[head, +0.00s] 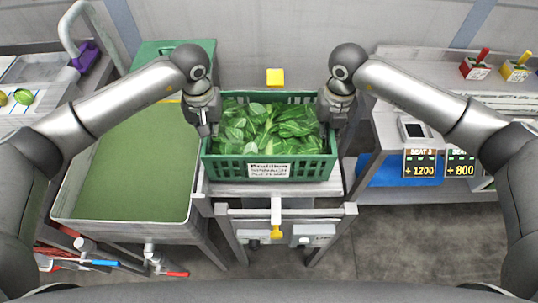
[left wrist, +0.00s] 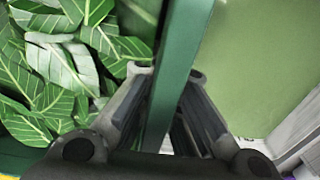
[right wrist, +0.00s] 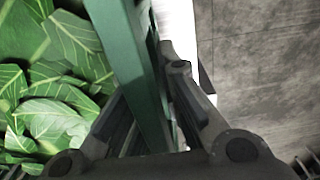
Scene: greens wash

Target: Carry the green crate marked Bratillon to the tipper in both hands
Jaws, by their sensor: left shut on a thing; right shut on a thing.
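The green crate (head: 225,168), full of leafy greens (head: 262,128), stands on a small grey platform (head: 270,188) in the middle of the head view. A white label (head: 269,171) is on its front; its small print is hard to read. My left gripper (head: 207,122) is shut on the crate's left wall, which passes between its fingers in the left wrist view (left wrist: 168,90). My right gripper (head: 335,120) is shut on the right wall, which shows between its fingers in the right wrist view (right wrist: 140,80). The crate looks level.
A wide basin of green water (head: 130,175) is close on the left. A grey bench (head: 400,130) on the right carries a small device and signs (head: 420,163). A yellow block (head: 275,77) shows behind the crate. A yellow knob (head: 276,234) is below the platform.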

